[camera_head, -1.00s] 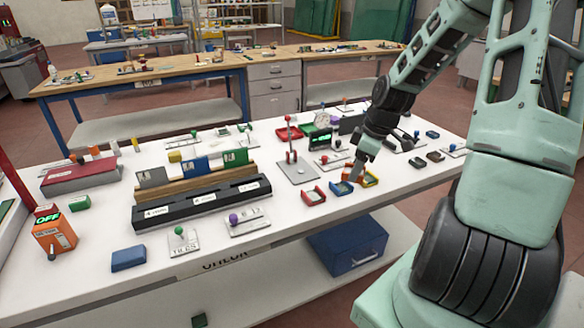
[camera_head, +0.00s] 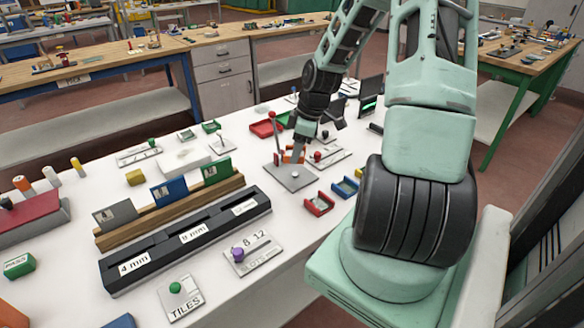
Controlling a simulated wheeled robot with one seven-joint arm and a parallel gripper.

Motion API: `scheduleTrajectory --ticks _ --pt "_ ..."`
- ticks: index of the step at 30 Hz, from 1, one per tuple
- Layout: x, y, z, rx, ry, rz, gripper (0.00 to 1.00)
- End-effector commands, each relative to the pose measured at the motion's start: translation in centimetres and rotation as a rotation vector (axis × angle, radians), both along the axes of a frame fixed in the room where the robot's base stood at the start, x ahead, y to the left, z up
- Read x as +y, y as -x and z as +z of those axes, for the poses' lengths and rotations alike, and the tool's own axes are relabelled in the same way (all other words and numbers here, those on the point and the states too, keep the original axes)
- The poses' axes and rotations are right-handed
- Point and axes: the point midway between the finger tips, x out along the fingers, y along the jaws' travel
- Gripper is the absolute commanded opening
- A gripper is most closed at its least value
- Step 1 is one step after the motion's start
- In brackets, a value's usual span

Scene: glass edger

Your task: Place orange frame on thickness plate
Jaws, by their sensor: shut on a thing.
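My gripper (camera_head: 298,148) is at the end of my lowered arm, in the upper middle of the head view. It is shut on the orange frame (camera_head: 292,157), of which only a small part shows beside and below the fingers. The orange frame is at the back part of a flat grey plate (camera_head: 291,180), which has a red-topped post at its rear left. I take this plate to be the thickness plate. I cannot tell whether the frame touches it or is just above it.
A red frame (camera_head: 319,204) and a blue frame (camera_head: 345,188) lie right of the plate, near the table edge. A black slotted rack (camera_head: 188,240) stands to the left. A red tray (camera_head: 266,125) and a plate with a red knob (camera_head: 332,157) are close to my gripper.

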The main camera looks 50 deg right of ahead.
Motion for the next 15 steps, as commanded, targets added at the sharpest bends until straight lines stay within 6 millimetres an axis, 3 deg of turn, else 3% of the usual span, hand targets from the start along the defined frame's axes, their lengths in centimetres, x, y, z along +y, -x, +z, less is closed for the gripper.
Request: scheduleTrajectory --ticks 3,8,15 --pt "0.1 0.0 -1.9 0.001 -0.001 0.002 0.23" --pt "0.1 -0.1 -2.9 0.000 -0.001 0.001 0.23" --pt "0.1 0.0 -6.0 0.001 -0.002 0.003 0.23"
